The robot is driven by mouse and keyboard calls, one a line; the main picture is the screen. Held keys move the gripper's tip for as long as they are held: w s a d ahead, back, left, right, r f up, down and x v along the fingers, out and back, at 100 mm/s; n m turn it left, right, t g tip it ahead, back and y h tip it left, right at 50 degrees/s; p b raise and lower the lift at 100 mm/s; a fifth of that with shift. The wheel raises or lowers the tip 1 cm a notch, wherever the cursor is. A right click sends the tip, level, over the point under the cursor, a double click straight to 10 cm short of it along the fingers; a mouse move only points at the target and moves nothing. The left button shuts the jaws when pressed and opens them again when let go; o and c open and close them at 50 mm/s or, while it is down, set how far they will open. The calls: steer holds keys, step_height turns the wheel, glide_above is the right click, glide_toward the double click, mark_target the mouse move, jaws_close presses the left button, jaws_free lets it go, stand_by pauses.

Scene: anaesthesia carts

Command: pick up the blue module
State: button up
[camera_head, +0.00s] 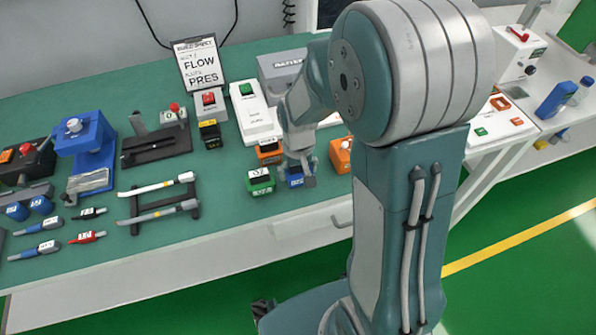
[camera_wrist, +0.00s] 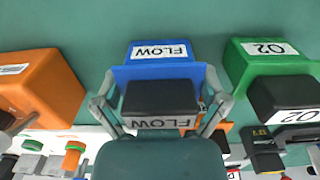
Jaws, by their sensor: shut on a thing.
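The blue module (camera_wrist: 152,72) has a white FLOW label and a black front block; in the wrist view it sits at the centre, between my gripper's fingers. My gripper (camera_wrist: 160,103) is shut on it, with one finger at each side. In the head view the blue module (camera_head: 295,178) shows only partly below my gripper (camera_head: 301,168), near the front edge of the green table top. I cannot tell whether it touches the table.
A green O2 module (camera_head: 260,182) stands close to the left, and an orange module (camera_head: 341,155) to the right. Another orange module (camera_head: 269,152) and a white device (camera_head: 256,110) are behind. A rack with two handled tools (camera_head: 158,205) lies further left.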

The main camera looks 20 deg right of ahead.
steer(key=shift+r, duration=0.35)
step_height(320, 180, up, 2)
steer(key=shift+r, duration=0.2)
steer(key=s+r, duration=1)
steer(key=s, duration=0.4)
stand_by(0.5)
